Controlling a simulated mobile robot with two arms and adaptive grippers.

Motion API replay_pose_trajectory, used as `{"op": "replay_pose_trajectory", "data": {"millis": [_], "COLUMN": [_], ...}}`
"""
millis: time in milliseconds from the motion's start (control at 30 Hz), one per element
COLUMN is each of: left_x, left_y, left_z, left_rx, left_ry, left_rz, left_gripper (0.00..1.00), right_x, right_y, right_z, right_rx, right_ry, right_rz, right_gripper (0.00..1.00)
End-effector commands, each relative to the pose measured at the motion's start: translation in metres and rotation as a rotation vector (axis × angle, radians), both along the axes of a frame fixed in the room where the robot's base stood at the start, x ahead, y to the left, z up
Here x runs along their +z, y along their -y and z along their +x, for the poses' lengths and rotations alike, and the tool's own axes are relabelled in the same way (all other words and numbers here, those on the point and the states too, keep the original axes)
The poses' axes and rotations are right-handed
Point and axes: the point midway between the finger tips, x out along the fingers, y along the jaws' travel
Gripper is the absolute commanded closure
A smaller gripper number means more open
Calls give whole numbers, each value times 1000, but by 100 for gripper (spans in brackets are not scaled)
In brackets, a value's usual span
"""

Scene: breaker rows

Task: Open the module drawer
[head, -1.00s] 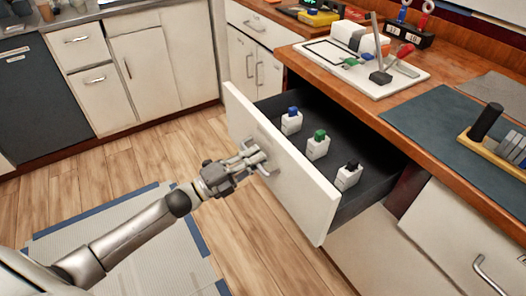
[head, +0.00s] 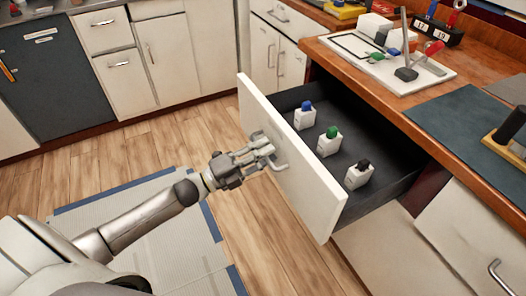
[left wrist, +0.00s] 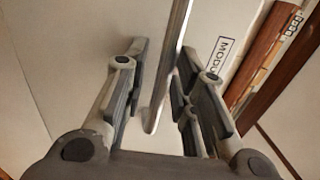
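The module drawer (head: 290,165) stands pulled far out from under the wooden counter, its white front facing my left arm. Inside its dark tray (head: 326,154) stand three white modules: one with a blue top (head: 305,117), one with a green top (head: 329,144) and one with a black top (head: 358,176). My left gripper (head: 266,152) is at the drawer's metal handle (head: 281,164). In the left wrist view, its fingers (left wrist: 158,95) are spread apart, with the handle bar (left wrist: 177,60) between them and gaps visible. Part of the drawer label (left wrist: 218,58) shows there. My right gripper is out of view.
The counter (head: 375,92) above holds a white board (head: 435,74) with small parts and a dark mat (head: 462,122). A closed cabinet front (head: 470,235) is at right. White cabinets line the back. The wooden floor beside the drawer is clear, with a grey mat (head: 150,230).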

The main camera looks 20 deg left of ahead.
Motion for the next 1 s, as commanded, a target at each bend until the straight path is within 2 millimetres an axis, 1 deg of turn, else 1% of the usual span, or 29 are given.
{"op": "replay_pose_trajectory", "data": {"millis": [233,333,467,567,900,1000], "left_x": [1,1,-2,-5,-17,-19], "left_y": [0,-1,-6,-15,-53,-62], "left_z": [0,-1,-8,-19,-68,-79], "left_rx": [1,1,1,1,2,1], "left_ry": [1,1,-2,-3,-2,-2], "left_rz": [-1,-1,0,0,0,0], "left_gripper": [68,68,68,68,68,68], "right_x": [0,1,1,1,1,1], "right_y": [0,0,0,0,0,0], "right_z": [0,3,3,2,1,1], "right_rx": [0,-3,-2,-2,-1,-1], "right_ry": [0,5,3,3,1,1], "right_rz": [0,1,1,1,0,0], "right_gripper": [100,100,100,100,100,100]}}
